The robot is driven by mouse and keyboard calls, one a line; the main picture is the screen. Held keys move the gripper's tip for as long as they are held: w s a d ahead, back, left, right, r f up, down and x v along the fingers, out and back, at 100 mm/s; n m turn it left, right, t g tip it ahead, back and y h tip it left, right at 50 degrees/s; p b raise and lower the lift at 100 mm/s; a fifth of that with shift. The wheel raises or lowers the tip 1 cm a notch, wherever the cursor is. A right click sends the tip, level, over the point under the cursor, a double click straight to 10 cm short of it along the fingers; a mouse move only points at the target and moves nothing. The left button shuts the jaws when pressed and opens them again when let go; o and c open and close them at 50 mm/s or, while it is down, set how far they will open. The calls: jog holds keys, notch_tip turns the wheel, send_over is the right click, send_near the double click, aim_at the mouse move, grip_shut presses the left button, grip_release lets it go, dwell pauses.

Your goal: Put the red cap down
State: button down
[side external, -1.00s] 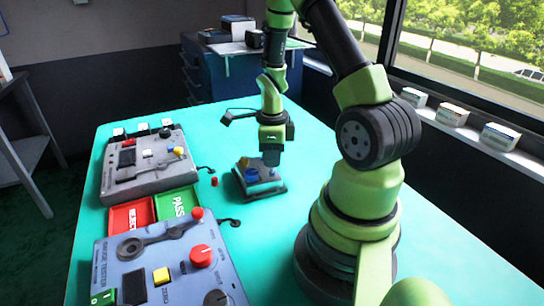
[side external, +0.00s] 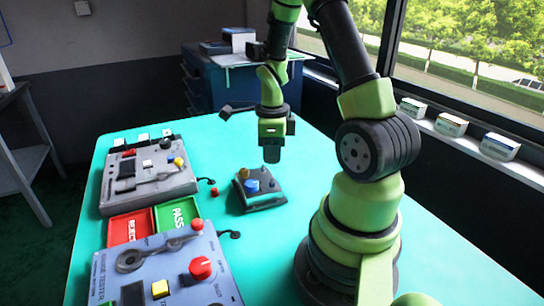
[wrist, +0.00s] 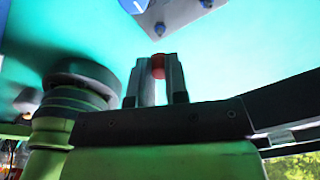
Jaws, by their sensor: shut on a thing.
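The red cap (wrist: 158,66) sits between the two fingertips of my gripper (wrist: 157,75) in the wrist view, and the fingers are shut on it. In the side view my gripper (side external: 271,157) points down in the air above the valve positioner (side external: 268,203), clear of it. The cap cannot be made out there. The positioner is a dark-based grey unit with a blue knob (side external: 252,186) and a brass-coloured part on top. Its edge, with bolts, shows at the top of the wrist view (wrist: 180,12).
Further left are a grey tester (side external: 150,188), red REJECT (side external: 130,227) and green PASS (side external: 177,214) trays, and a blue-grey gauge tester (side external: 180,268). The table right of the positioner is clear.

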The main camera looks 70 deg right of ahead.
jog(key=w+a+n, duration=0.5)
jog(key=w+a, duration=0.2)
jog(key=a, duration=0.2)
send_over(226, 218)
notch_tip(226, 218, down, 6)
jog(key=shift+a+r, duration=0.15)
jog(key=shift+f, duration=2.45)
jog(key=c, duration=1.1)
grip_release()
jog(key=shift+f, duration=0.15)
